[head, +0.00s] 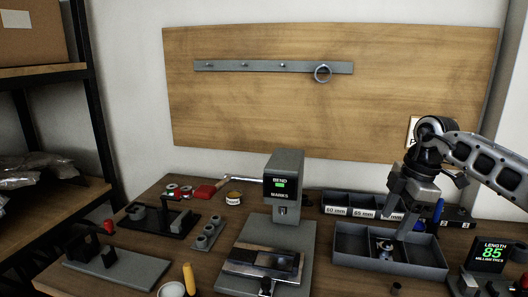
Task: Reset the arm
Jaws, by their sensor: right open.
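My right gripper (399,228) hangs from the arm that comes in at the right of the head view. It points down over the grey open tray (345,246) on the bench, with its fingers apart. A small round metal part (385,249) lies in the tray below the fingers; I cannot tell whether they touch it. My left gripper and left arm do not show.
A grey machine (286,196) labelled BEND stands mid-bench. Bins marked 60 mm and 65 mm (363,206) sit behind the tray. A length display (490,254) reading 85 stands at right. Fixtures (163,219) fill the left. A shelf (40,190) stands far left.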

